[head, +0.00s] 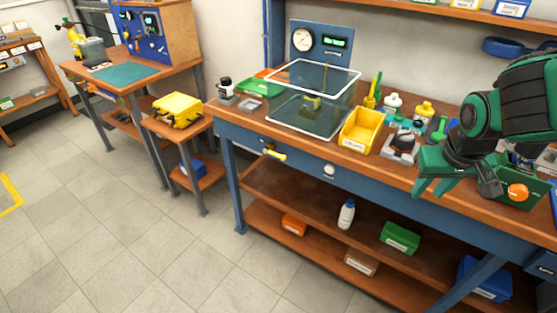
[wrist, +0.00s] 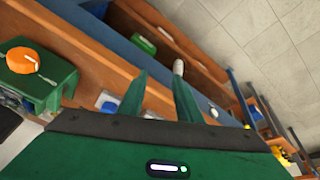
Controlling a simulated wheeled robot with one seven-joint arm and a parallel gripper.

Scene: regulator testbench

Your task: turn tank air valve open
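A valve with a yellow lever handle (head: 275,155) is on the blue front rail of the bench, below the clear water tank (head: 312,113); it looks like the tank air valve. The lever slopes slightly down to the right. My gripper (head: 431,188) hangs at the bench's front edge, well to the right of the valve. Its green fingers are apart with nothing between them, as the wrist view also shows (wrist: 160,77). I cannot make out the valve clearly in the wrist view.
A green box with an orange knob (head: 517,192) stands close to the right of my gripper. A yellow bin (head: 361,130) and a grey fixture (head: 401,146) stand on the bench. A round white fitting (head: 329,170) is on the front rail. The floor before the bench is clear.

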